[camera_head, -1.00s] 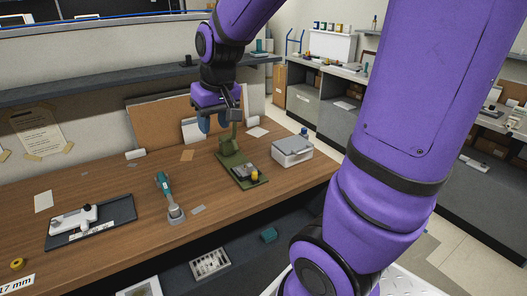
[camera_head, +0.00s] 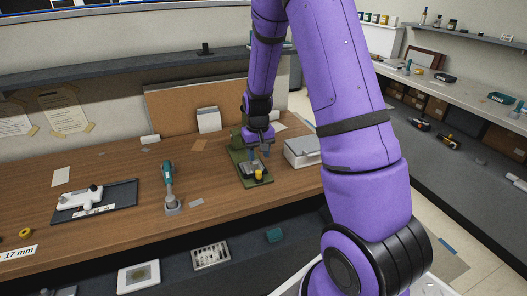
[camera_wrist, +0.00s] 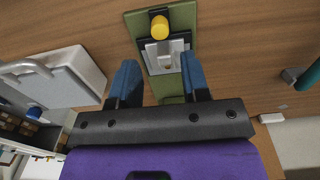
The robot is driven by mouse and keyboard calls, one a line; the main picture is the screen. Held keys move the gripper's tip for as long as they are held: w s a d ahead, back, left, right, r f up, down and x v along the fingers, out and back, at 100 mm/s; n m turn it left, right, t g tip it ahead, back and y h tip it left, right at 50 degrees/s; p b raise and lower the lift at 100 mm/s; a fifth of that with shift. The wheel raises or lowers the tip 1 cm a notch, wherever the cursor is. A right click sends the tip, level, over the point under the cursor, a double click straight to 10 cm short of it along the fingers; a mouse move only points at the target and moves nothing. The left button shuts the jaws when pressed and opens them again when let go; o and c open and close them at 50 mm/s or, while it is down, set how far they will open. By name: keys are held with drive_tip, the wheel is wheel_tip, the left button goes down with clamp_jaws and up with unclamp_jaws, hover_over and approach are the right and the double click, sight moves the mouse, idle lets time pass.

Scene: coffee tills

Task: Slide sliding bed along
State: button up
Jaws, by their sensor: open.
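A green machine (camera_head: 236,157) stands on the wooden bench, with a flat green base and an upright at its back. On its base lies a grey sliding bed (camera_wrist: 152,61) with a yellow knob (camera_head: 259,174) at its front; the knob also shows in the wrist view (camera_wrist: 159,27). My gripper (camera_head: 258,150) is over the machine. In the wrist view its two blue fingers (camera_wrist: 160,72) are open, one on each side of the grey bed, with a gap to each side. I cannot tell how high the fingertips are above it.
A grey lidded box (camera_head: 302,152) stands close to the right of the machine. A teal-handled tool (camera_head: 168,184) stands to the left, and a dark tray (camera_head: 118,195) with a white device lies farther left. A cork board (camera_head: 190,112) leans behind.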

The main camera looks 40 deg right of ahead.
sight(259, 171)
drive_tip(key=shift+f, duration=3.9)
drive_tip(key=c, duration=0.7)
